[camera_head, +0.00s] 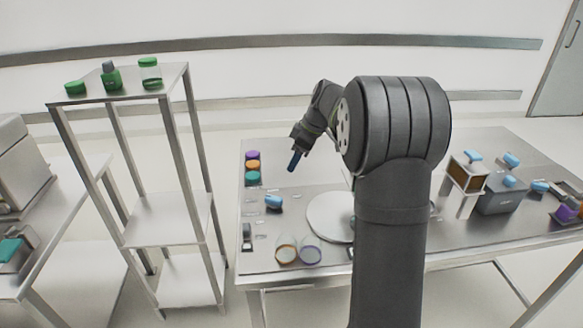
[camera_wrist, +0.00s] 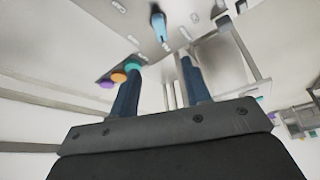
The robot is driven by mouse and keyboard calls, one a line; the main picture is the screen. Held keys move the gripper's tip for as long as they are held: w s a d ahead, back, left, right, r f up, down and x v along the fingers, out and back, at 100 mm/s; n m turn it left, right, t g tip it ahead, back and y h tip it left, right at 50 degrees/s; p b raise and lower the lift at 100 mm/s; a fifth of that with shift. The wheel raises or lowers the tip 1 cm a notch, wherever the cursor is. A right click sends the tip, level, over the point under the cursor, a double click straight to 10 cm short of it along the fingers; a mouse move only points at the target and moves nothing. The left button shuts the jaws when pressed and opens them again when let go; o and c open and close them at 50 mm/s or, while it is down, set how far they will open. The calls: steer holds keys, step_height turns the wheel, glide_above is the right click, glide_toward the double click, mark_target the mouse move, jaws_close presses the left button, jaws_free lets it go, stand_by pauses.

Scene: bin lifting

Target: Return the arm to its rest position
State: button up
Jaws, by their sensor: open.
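My gripper (camera_head: 294,160) hangs from my dark grey arm above the back left part of the metal table (camera_head: 310,180). In the wrist view its two blue fingers (camera_wrist: 158,75) stand apart with nothing between them. The gripper is open and empty. The arm is bent and raised, with its large joint at the middle of the head view. Part of the table behind the arm is hidden.
A grey bin (camera_head: 500,200) stands right.

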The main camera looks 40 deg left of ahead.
mark_target(275, 198)
stand_by(0.4)
steer(key=x, duration=1.7)
steer(key=shift+f, duration=0.1)
steer(key=shift+f, duration=0.1)
steer(key=shift+s+m+t, duration=0.1)
steer(key=shift+m+t, duration=0.2)
steer(key=shift+m, duration=0.6)
steer(key=shift+s+m+t, duration=0.1)
steer(key=shift+m+t, duration=0.5)
steer(key=shift+m, duration=0.85)
steer(key=shift+m+t, duration=0.6)
steer(key=shift+m, duration=0.85)
